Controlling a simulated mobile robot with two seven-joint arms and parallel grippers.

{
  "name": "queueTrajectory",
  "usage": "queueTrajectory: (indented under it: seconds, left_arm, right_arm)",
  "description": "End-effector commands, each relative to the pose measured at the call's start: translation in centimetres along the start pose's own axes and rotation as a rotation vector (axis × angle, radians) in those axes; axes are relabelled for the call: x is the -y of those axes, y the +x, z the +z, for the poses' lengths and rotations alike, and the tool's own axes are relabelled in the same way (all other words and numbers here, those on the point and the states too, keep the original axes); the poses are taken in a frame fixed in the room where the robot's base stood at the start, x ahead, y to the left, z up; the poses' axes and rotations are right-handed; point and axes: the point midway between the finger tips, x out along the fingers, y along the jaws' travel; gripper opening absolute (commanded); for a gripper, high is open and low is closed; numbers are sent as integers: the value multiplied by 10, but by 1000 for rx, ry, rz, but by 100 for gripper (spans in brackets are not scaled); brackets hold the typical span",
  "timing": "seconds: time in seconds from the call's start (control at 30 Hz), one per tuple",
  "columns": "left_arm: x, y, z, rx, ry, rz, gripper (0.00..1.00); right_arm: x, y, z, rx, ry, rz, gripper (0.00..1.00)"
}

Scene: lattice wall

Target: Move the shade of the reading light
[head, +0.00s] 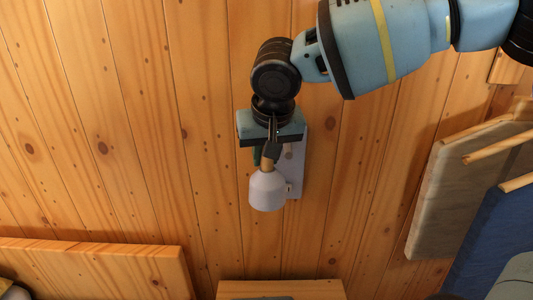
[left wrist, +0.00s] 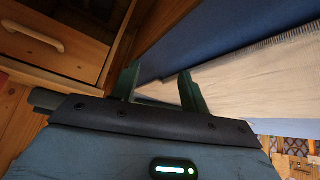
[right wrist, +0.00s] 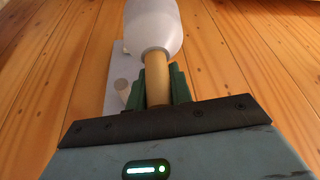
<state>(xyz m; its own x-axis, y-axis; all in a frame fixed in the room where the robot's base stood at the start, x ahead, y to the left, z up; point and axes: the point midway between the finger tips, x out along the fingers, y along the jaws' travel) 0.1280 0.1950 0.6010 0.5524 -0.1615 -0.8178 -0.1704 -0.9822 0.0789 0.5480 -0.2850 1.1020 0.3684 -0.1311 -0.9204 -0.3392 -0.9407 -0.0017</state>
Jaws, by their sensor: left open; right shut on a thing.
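The reading light's pale lilac shade (head: 268,190) is at the wood wall, beside and in front of its pale wall plate (head: 295,172). My right gripper (head: 267,156) is shut on the wooden stem of the shade. In the right wrist view the shade (right wrist: 155,25) is at the top, its stem (right wrist: 157,78) between the green fingers (right wrist: 160,90). The plate (right wrist: 114,88) with a small peg is left of the stem. My left gripper (left wrist: 160,88) shows only in its wrist view, open, with nothing seen between its fingers.
At right in the head view hang a beige cloth (head: 440,190) and a blue cloth (head: 492,235) near wooden rods (head: 500,146). Wooden boards (head: 100,270) are at the bottom. The left wrist view shows a wooden drawer (left wrist: 55,45) and pale fabric (left wrist: 240,85). The wall left of the light is clear.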

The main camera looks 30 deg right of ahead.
Motion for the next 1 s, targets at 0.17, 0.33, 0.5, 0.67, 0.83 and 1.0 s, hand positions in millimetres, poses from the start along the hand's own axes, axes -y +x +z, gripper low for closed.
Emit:
queueTrajectory:
  seconds: [0.17, 0.33, 0.5, 0.67, 0.83, 1.0]
  left_arm:
    - [0, 1, 1, 1, 0, 0, 45]
    - [0, 0, 1, 1, 0, 0, 45]
    - [0, 0, 0, 0, 0, 0, 45]
    - [0, 0, 0, -1, 1, 0, 45]
    - [0, -1, -2, -3, 1, 0, 45]
    - [0, -1, -3, -5, 1, 0, 45]
  right_arm:
    - [0, 7, 8, 24, -2, 6, 31]
    - [0, 6, 7, 20, -2, 5, 43]
    - [0, 4, 5, 15, -2, 3, 43]
    - [0, -6, 4, 11, -1, 1, 43]
    - [1, -33, 3, 10, -2, 0, 43]
    - [1, -58, 4, 12, -1, 2, 43]
